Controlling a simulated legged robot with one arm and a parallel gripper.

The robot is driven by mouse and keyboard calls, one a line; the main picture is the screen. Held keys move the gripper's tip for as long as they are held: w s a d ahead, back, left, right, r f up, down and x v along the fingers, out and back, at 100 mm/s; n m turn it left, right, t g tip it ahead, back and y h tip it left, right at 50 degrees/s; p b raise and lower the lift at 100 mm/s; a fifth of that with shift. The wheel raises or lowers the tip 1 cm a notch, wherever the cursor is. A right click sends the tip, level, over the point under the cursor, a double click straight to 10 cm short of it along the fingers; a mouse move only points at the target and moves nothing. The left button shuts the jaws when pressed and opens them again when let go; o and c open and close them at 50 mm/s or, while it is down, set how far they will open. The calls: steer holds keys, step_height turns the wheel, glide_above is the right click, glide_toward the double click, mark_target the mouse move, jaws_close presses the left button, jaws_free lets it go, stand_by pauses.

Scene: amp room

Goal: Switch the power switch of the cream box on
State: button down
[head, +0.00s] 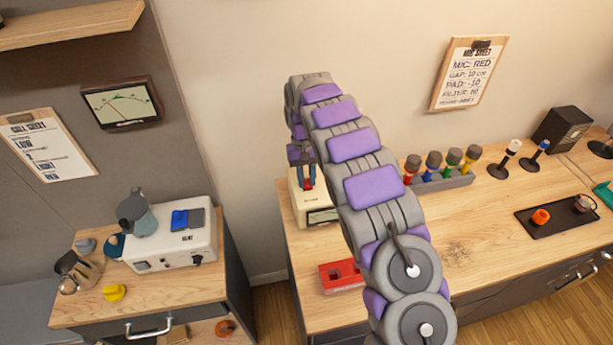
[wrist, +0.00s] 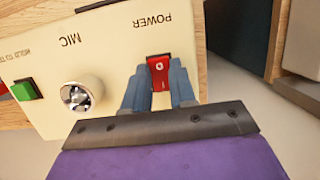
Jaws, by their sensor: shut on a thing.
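The cream box (head: 301,206) stands on the wooden bench, partly hidden behind my arm in the head view. In the wrist view the front panel of the cream box (wrist: 105,62) appears upside down, with the labels POWER and MIC. The red power switch (wrist: 158,73) sits by the POWER label. My gripper (wrist: 158,88) has one blue-grey finger on each side of the switch and is shut on it. My gripper (head: 306,184) also shows small at the box in the head view. The switch's on or off position cannot be told.
On the panel are a metal knob (wrist: 75,96) and a green button (wrist: 24,90). A red tray-like block (head: 341,276) lies in front of the box. A white machine (head: 172,240) stands on the left cabinet.

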steer(key=c, duration=0.9)
jaws_free()
steer(key=shift+w+a, duration=0.1)
steer(key=p+v, duration=1.5)
steer(key=v, duration=0.2)
steer(key=shift+r, duration=0.1)
steer(key=shift+r, duration=0.1)
